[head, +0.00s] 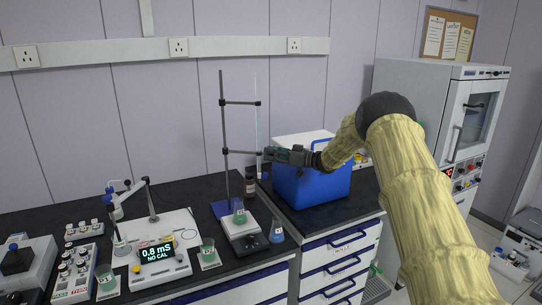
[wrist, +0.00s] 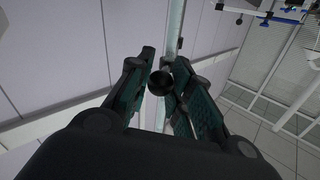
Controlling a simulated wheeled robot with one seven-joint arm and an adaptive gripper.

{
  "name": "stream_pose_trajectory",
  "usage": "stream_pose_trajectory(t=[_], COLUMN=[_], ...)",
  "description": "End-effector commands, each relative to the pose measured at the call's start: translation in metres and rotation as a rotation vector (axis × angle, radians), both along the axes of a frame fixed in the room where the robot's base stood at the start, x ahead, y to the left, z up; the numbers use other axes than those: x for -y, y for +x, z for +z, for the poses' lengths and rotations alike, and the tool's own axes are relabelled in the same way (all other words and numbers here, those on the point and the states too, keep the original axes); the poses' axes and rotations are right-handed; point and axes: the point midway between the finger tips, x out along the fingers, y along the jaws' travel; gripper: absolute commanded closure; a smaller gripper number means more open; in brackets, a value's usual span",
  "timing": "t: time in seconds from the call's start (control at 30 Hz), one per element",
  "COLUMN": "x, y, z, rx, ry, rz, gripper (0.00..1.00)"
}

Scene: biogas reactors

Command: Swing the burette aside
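The burette (head: 257,105) is a thin clear upright tube, held by two dark clamp arms on a metal stand (head: 223,130). The stand's blue base (head: 222,210) sits on the black bench. My gripper (head: 270,154) is at the right of the burette, level with the lower clamp (head: 240,152). In the wrist view, the fingers (wrist: 163,72) flank a dark round clamp end (wrist: 162,82), with the pale burette tube (wrist: 177,30) behind it. Contact between the pads and the clamp end is unclear.
A blue cooler box (head: 310,185) stands close under my gripper. A green-liquid beaker (head: 239,215) stands on a plate below the burette, with a brown bottle (head: 250,185) behind and a blue-liquid flask (head: 277,232) to the right. A meter (head: 155,255) is left.

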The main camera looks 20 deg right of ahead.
Motion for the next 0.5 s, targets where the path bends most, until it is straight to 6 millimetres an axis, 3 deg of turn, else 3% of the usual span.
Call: stream_pose_trajectory(t=[0.03,0.1,0.5], x=[0.0006,0.0002,0.0022], y=[0.0002,0.0002,-0.0026], z=[0.0012,0.0011,0.0002], rx=[0.001,0.001,0.000], ry=[0.000,0.000,0.000], rz=[-0.001,0.000,0.000], gripper=[0.67,0.56,0.56])
